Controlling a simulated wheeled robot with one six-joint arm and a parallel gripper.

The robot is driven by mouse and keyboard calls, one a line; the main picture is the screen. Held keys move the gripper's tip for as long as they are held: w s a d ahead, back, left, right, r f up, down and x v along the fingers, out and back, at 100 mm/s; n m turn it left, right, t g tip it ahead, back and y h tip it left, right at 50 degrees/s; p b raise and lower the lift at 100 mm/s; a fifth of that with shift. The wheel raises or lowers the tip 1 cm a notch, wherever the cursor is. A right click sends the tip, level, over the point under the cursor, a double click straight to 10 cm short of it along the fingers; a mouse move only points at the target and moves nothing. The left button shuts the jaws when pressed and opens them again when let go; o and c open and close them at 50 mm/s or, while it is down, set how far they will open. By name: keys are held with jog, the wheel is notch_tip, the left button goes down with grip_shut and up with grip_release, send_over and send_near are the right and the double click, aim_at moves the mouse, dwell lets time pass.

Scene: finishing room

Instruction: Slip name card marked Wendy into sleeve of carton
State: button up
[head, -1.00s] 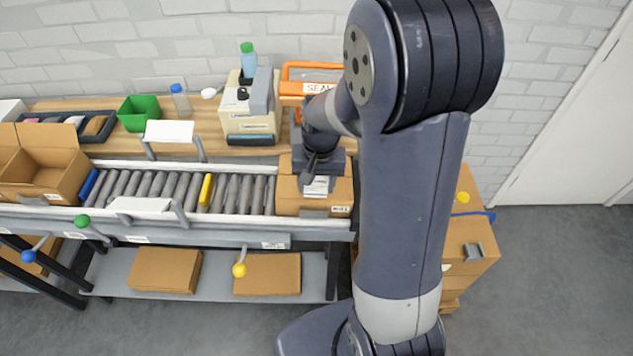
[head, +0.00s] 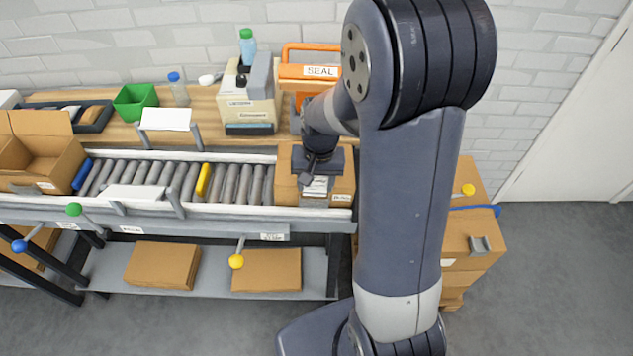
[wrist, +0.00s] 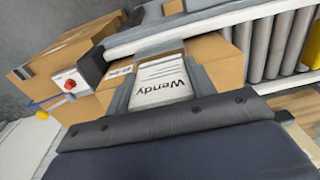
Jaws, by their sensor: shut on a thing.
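My gripper (wrist: 160,90) is shut on the white name card (wrist: 158,72), which reads "Wendy" in the wrist view. The card lies between the two grey fingers, and its far end reaches the carton's side. The brown carton (wrist: 222,62) stands at the right end of the roller conveyor. In the head view my gripper (head: 315,181) is over the near side of the carton (head: 284,185), with the card (head: 317,187) below it. A grey sleeve (head: 314,202) shows on the carton's near face, just below the card. Whether the card's edge is inside it I cannot tell.
The conveyor rail (head: 230,211) runs close in front of the carton. Rollers (head: 230,183) lie free to its left, with an open carton (head: 40,160) at the far left. An orange sealer (head: 310,78) and a beige machine (head: 248,105) stand behind. Stacked cartons (head: 468,235) are at the right.

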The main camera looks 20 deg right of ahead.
jog(key=shift+s+f, duration=0.5)
jog(key=shift+f, duration=0.2)
jog(key=o, duration=0.8)
jog(key=shift+c, duration=0.2)
jog(key=shift+r+g, duration=0.1)
jog(key=shift+g, duration=0.2)
jog(key=shift+o, duration=0.9)
jog(key=shift+w+r+p, duration=0.2)
jog(key=shift+r+p, duration=0.25)
jog(key=shift+r, duration=0.15)
jog(key=shift+w+r+p, duration=0.15)
jog(key=shift+r+p, duration=0.3)
jog(key=shift+r, duration=0.1)
jog(key=shift+r+p, duration=2.45)
jog(key=shift+r, duration=0.65)
jog(key=shift+f, duration=0.1)
